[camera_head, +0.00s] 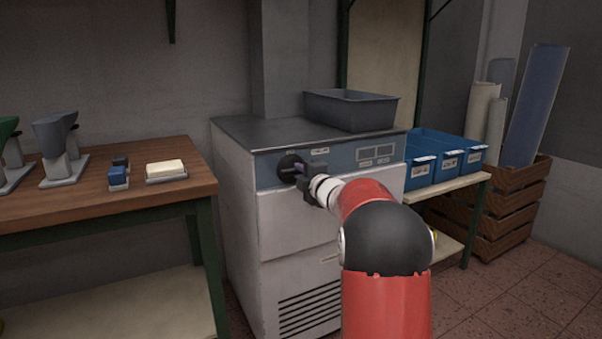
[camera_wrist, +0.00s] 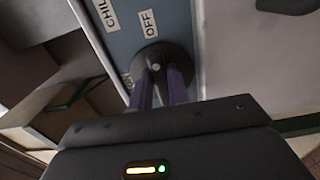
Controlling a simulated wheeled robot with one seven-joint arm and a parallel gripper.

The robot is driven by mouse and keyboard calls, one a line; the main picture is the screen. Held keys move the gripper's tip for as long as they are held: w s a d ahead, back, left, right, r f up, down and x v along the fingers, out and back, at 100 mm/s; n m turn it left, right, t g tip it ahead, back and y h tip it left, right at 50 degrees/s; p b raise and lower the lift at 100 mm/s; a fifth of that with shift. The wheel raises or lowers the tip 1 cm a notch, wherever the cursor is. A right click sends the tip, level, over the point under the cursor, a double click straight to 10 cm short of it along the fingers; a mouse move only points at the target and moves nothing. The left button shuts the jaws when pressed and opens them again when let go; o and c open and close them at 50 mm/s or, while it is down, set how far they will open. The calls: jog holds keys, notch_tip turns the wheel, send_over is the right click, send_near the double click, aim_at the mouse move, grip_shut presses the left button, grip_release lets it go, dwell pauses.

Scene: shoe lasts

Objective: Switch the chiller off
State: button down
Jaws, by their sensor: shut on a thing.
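The chiller (camera_head: 292,222) is a white cabinet with a grey top, a blue-grey control panel (camera_head: 268,174) and a vent grille low on its front. A round black knob (camera_head: 287,166) sits at the panel's left end. In the wrist view the dark knob (camera_wrist: 178,52) lies between the fingers, beside a white "OFF" label (camera_wrist: 150,24) and a partly cut-off "CHILL" label (camera_wrist: 105,14). My gripper (camera_head: 298,172) is at the panel, shut on the knob; its fingers also show in the wrist view (camera_wrist: 160,82). The fingers partly hide the knob, and I cannot tell its setting.
A grey bin (camera_head: 350,112) stands on the chiller. Blue labelled bins (camera_head: 420,172) sit on a shelf at right, by a wooden crate (camera_head: 512,205) of rolls. A wooden bench (camera_head: 110,205) with shoe lasts, a blue item and a pale block stands at left.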

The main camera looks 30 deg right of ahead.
jog(key=shift+f, duration=0.1)
jog(key=c, duration=1.3)
grip_release()
jog(key=shift+c, duration=0.2)
jog(key=s+b, duration=0.1)
jog(key=s, duration=0.7)
jog(key=shift+d, duration=0.15)
jog(key=s+a+r+m+g+h, duration=0.1)
jog(key=s+a+m+g+h, duration=0.3)
jog(key=s+a+m, duration=0.45)
jog(key=s+a+f+m+g+y, duration=0.1)
jog(key=s+a+f+m+g, duration=0.1)
jog(key=s, duration=0.7)
jog(key=s+a+f+m+g+y, duration=0.1)
jog(key=s+a+f+m+g, duration=0.2)
jog(key=s+a+f, duration=0.4)
jog(key=s+a+f+m+g+y, duration=0.1)
jog(key=s+a+f+m+g, duration=0.2)
jog(key=s, duration=0.9)
notch_tip(320, 180, down, 2)
jog(key=shift+s+a+f+m, duration=0.2)
jog(key=shift+s+a+m, duration=0.2)
jog(key=shift+a+m, duration=0.65)
